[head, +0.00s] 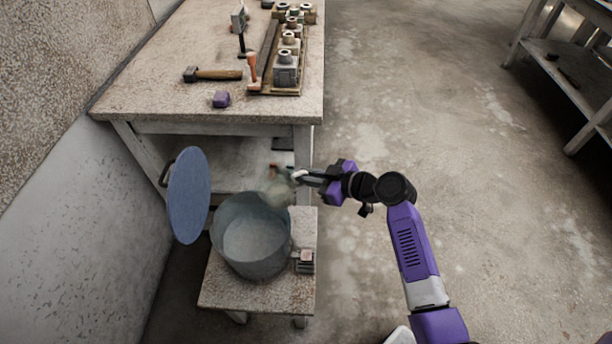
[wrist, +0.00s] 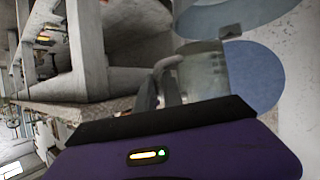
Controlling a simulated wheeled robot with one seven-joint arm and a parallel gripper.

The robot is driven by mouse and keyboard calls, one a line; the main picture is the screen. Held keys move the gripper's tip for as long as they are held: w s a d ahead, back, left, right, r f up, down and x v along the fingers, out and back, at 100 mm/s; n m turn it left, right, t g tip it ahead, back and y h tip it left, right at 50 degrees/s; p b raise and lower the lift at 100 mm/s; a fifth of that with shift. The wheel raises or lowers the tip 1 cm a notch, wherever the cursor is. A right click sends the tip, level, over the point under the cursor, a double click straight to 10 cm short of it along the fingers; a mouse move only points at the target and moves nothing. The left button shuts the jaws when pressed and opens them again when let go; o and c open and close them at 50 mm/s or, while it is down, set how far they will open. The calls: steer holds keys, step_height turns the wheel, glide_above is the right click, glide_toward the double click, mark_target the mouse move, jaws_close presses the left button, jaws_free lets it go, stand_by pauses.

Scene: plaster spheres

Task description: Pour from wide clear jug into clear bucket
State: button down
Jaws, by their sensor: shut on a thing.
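The clear bucket (head: 250,266) stands upright on a low bench, its see-through grey wall facing me. Its rim shows at the top of the wrist view (wrist: 230,14). The wide clear jug (head: 276,190) is above the bucket's far right rim and looks tilted toward it; it also shows in the wrist view (wrist: 207,70). My gripper (head: 301,176) is shut on the jug from the right, seemingly at its handle; the fingers also show in the wrist view (wrist: 160,90). I cannot tell the jug's contents or whether anything flows.
A blue round disc (head: 189,196) stands upright just left of the bucket. The low bench (head: 225,292) carries a small grey block (head: 304,261) right of the bucket. The large table (head: 150,103) behind holds a hammer (head: 213,75) and a purple block (head: 221,99).

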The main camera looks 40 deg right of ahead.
mark_target(290, 178)
steer(key=n+g+h+p, duration=0.1)
steer(key=h+p, duration=0.1)
steer(key=p, duration=0.2)
steer(key=shift+d+n, duration=0.1)
steer(key=shift+n, duration=0.3)
steer(key=h+p, duration=0.1)
steer(key=p, duration=0.1)
steer(key=a+n+g+h+p, duration=0.1)
steer(key=p, duration=0.1)
steer(key=shift+w+r+n, duration=0.1)
steer(key=shift+r+n, duration=0.2)
steer(key=shift+r, duration=0.05)
steer(key=shift+w+a+r+n+g+h+p, duration=0.2)
steer(key=shift+a+n+g+h+p, duration=0.15)
steer(key=shift+h+p, duration=0.25)
steer(key=shift+w+a+r+n+g+h+b, duration=0.1)
steer(key=shift+a+r+n+g+h+b, duration=0.05)
steer(key=shift+a+n+h, duration=0.25)
steer(key=shift+w+a+r+n+g+h+b, duration=0.15)
steer(key=shift+a+n+h, duration=0.1)
steer(key=shift+a+h, duration=0.2)
steer(key=shift+w+a+f+n+h, duration=0.15)
steer(key=shift+a+n+h, duration=0.15)
steer(key=shift+a+h, duration=0.25)
steer(key=shift+a, duration=0.15)
steer(key=shift+a+n+g+h+b, duration=0.25)
steer(key=shift+a+n+h+b, duration=0.05)
steer(key=shift+a+h, duration=0.1)
